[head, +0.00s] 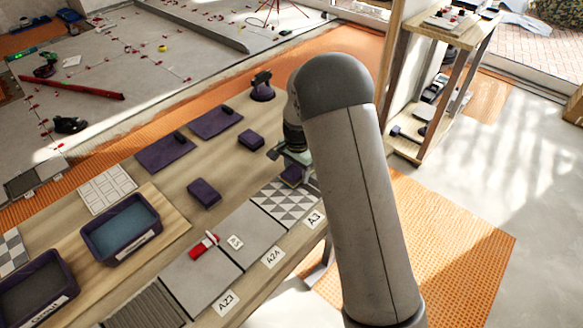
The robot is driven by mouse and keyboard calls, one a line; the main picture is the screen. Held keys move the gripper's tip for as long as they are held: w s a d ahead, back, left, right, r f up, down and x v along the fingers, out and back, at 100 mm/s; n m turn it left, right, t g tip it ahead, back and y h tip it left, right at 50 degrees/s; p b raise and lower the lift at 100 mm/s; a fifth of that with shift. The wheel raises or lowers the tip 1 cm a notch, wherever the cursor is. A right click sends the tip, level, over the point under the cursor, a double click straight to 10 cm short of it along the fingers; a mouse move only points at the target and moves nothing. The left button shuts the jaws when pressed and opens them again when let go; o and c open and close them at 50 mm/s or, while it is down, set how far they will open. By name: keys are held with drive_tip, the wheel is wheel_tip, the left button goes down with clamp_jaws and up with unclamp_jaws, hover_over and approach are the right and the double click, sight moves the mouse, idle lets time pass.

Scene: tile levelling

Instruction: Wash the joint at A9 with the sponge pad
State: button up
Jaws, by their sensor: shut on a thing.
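My gripper (293,158) is at the far side of my arm, low over the wooden bench, and partly hidden by the arm. It is shut on a small dark purple block (292,176), which looks like the sponge pad. The pad is at the far edge of a grey-and-white triangle-patterned tile panel (287,204) labelled A3; I cannot tell whether it touches it. Grey panels labelled A23 (200,278) and what reads as A24 (247,235) lie nearer. No A9 label is visible, and my arm hides part of the bench.
Two purple blocks (204,193) (250,139) and two flat purple pieces with dark handles (165,152) (216,121) lie on the bench. A purple tub of water (121,225) and a darker tub (36,288) stand left. A red tool (203,245) lies on a panel. Shelves (398,140) stand behind right.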

sight(308, 185)
drive_tip(key=shift+s+d+b, duration=0.3)
drive_tip(key=shift+s+d, duration=1.2)
drive_tip(key=shift+s, duration=0.1)
drive_tip(key=shift+s+d+f, duration=0.15)
drive_tip(key=shift+s+d, duration=0.95)
drive_tip(key=shift+s, duration=0.15)
drive_tip(key=shift+s+d+b, duration=0.45)
drive_tip(key=shift+s+d, duration=0.5)
wheel_tip(308, 185, up, 3)
drive_tip(key=shift+w+p, duration=0.1)
drive_tip(key=shift+p, duration=0.6)
drive_tip(key=shift+r, duration=0.25)
wheel_tip(308, 185, up, 5)
drive_tip(key=p, duration=0.4)
drive_tip(key=shift+a, duration=0.1)
